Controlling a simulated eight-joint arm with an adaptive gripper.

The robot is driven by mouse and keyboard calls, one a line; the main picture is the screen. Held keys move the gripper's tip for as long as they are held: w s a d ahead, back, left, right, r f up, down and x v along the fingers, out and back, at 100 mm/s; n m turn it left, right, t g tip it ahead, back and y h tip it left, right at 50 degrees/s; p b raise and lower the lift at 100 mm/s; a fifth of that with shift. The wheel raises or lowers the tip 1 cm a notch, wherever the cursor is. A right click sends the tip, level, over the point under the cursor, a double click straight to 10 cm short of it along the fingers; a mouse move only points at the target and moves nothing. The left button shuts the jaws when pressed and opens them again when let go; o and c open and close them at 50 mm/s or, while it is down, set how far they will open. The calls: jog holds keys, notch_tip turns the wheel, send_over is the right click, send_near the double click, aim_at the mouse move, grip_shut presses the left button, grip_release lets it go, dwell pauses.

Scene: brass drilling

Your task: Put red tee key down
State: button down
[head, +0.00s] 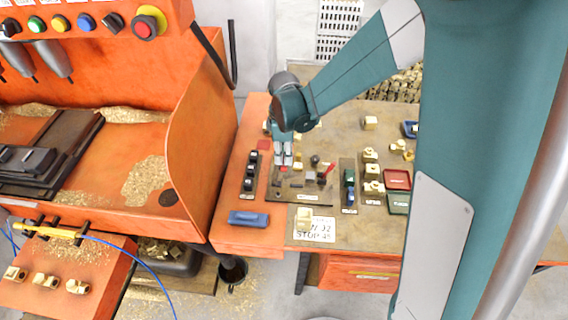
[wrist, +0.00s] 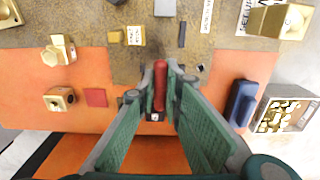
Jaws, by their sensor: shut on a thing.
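My gripper (head: 284,158) is over the left part of the workbench, fingers pointing down. In the wrist view, its green fingers (wrist: 161,95) are shut on the red tee key (wrist: 160,80), a long red bar lying between the fingertips. A dark end with a pale mark shows at its lower end. In the head view only a small bit of red (head: 284,169) shows just below the fingertips. The rest is hidden by the fingers. I cannot tell whether the key touches the bench surface.
A rack of black blocks (head: 250,172) stands just left of my gripper. A blue block (head: 249,218) lies near the front left edge. A red-handled tool (head: 326,173) and small parts lie to the right. A brass piece (head: 304,217) sits by a printed sign (head: 320,232) at the front.

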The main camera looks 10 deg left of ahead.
jog(key=shift+f, duration=0.15)
jog(key=shift+f, duration=1.95)
jog(key=shift+f, duration=0.1)
jog(key=c, duration=2.5)
grip_release()
jog(key=shift+o, duration=0.2)
jog(key=shift+r, duration=6.15)
